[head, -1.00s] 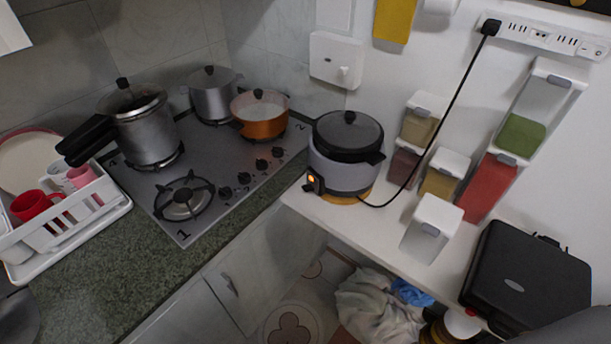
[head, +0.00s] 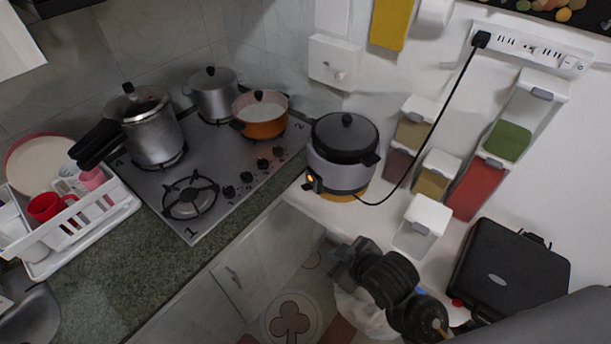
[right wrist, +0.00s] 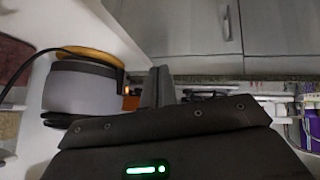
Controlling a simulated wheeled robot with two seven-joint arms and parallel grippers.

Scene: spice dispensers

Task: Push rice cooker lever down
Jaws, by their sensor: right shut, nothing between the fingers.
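The rice cooker (head: 338,174), grey with a black lid, stands on the white shelf (head: 395,245). Its dark control with a glowing orange light (head: 312,181) faces the front left; the lever's exact position is too small to tell. My right gripper (head: 343,260) is shut and empty, in front of the shelf and below the cooker in the picture, apart from it. In the right wrist view the cooker (right wrist: 80,92) appears turned over at left, with the orange light (right wrist: 127,90) beside my shut fingers (right wrist: 158,86). My left gripper is not in view.
A black cord runs from the cooker to the power strip (head: 530,45). Spice dispensers (head: 420,226) stand right of the cooker, and a black appliance (head: 508,275) stands farther right. The stove (head: 240,170) with pots is at left. Open space lies before the shelf.

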